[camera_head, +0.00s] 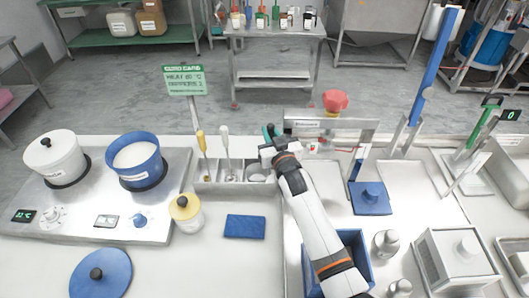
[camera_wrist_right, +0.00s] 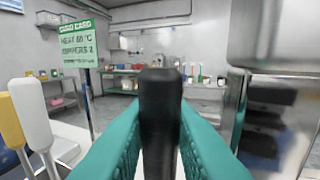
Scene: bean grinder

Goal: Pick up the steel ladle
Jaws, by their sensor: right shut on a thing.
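My right gripper (camera_head: 271,132) is at the right end of the metal tool holder (camera_head: 205,187). In the wrist view its teal fingers are shut on a black upright handle (camera_wrist_right: 160,115), which I take to be the steel ladle's. The ladle's lower part is not clear; a round grey shape shows in the holder's right compartment, below the gripper. A yellow-handled tool (camera_head: 202,142) and a white-handled tool (camera_head: 225,140) stand in the compartments to the left. They also show at the left of the wrist view. My left gripper is not in view.
A white pot (camera_head: 52,160) and a blue pot (camera_head: 136,158) sit on the cooktop at left. A yellow-lidded jar (camera_head: 187,213) and blue pad (camera_head: 245,227) lie in front of the holder. A green sign (camera_head: 185,80) stands behind it. Metal trays and grinder parts fill the right.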

